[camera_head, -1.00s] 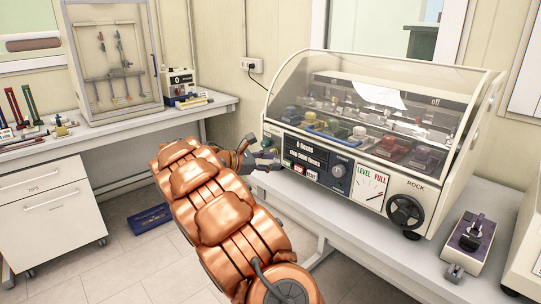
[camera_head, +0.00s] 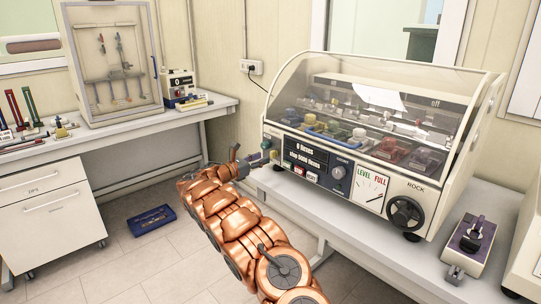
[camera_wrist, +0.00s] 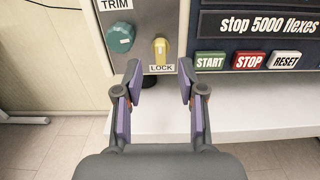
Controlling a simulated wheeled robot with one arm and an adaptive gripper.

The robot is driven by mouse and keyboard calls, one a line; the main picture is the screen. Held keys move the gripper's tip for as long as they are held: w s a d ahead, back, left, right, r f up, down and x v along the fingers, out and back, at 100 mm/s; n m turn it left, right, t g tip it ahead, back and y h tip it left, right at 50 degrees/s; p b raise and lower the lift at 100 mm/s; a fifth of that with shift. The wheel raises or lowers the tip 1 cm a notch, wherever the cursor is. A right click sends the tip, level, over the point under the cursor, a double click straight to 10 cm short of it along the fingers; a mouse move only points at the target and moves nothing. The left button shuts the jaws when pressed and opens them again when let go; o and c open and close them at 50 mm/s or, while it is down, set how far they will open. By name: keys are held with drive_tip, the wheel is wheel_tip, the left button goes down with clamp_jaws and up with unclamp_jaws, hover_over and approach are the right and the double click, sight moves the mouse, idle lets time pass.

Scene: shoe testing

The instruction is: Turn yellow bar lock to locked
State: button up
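The yellow bar lock (camera_wrist: 161,49) is on the grey front panel of the flex-testing machine, above a label reading LOCK. It stands roughly upright in the wrist view. My gripper (camera_wrist: 160,72) is open, its purple-padded fingers spread to the left and right just below the lock in the picture. Nothing is between the fingers, and they do not appear to touch the bar. In the head view my gripper (camera_head: 247,164) is at the left end of the machine's front, where the lock is too small to tell clearly.
A teal TRIM knob (camera_wrist: 120,38) sits close left of the lock. START (camera_wrist: 210,60), STOP (camera_wrist: 249,60) and RESET (camera_wrist: 285,60) buttons are to the right. The machine (camera_head: 432,190) stands on a white bench (camera_head: 340,226). A blue tray (camera_head: 152,220) lies on the floor.

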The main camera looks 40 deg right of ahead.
sight(271, 155)
drive_tip(key=shift+s+d+p, duration=0.1)
drive_tip(key=shift+d+p, duration=0.45)
drive_tip(key=shift+d, duration=2.1)
clamp_jaws()
